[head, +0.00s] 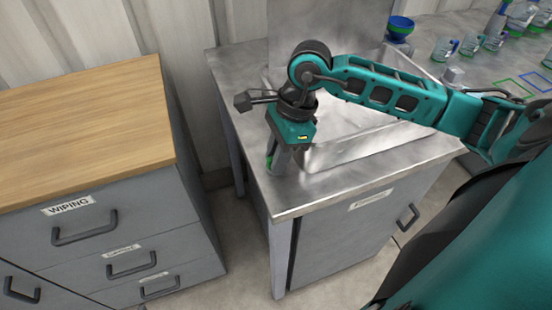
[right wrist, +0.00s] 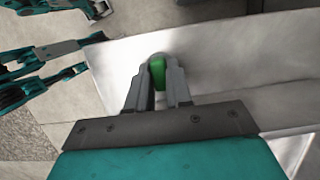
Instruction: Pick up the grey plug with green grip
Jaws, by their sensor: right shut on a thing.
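The plug's green grip (right wrist: 157,74) shows between the two grey fingers of my right gripper (right wrist: 158,88) in the right wrist view. The fingers are shut on it. In the head view, my right gripper (head: 279,160) points down at the left edge of the steel counter. A small bit of the green grip (head: 269,162) shows beside its fingers. The plug's grey part is hidden or cannot be told from the fingers. I cannot tell whether the plug touches the counter. My left gripper does not show in the head view.
The steel counter (head: 297,205) has a sink basin (head: 350,153) right of my gripper. A wooden-topped drawer cabinet (head: 85,120) stands left, across a narrow gap. A blue and green container (head: 400,28) is at the back.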

